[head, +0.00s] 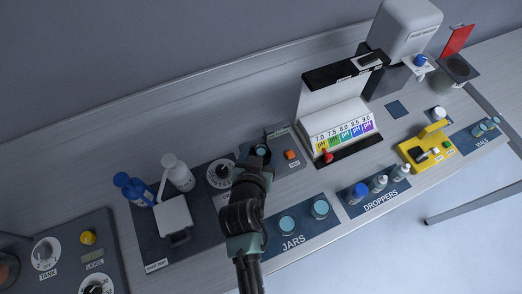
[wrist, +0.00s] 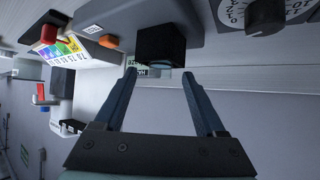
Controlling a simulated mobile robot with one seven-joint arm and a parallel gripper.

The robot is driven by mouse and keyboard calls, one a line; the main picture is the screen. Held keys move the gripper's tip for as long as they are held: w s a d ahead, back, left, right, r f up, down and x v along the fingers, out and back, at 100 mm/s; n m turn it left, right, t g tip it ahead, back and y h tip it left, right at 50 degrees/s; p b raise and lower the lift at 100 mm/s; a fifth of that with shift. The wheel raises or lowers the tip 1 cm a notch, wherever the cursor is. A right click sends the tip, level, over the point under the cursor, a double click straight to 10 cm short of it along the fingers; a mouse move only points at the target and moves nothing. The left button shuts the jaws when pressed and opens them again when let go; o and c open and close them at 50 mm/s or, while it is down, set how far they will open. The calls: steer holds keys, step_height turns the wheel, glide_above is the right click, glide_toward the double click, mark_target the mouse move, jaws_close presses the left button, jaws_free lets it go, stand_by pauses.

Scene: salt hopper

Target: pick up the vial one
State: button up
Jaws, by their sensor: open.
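Small teal-capped vials (head: 480,130) stand on the dark mat marked VIALS (head: 464,139) at the far right in the head view. I cannot tell which of them is vial one. My gripper (head: 258,160) is far to their left, over the panel with the orange button. In the wrist view my gripper (wrist: 160,74) is open, and nothing is clamped between its fingers. A black square block (wrist: 161,46) lies just beyond the fingertips, with a greenish face; whether a vial sits in it is unclear.
A panel with an orange button (head: 290,155) is beside my gripper. Bottles (head: 178,172) and a dial (head: 220,172) are left. The back strip of bench is clear.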

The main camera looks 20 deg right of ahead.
jaws_close()
stand_by(0.3)
step_height(320, 180, up, 10)
steer(key=shift+b, duration=0.4)
stand_by(0.4)
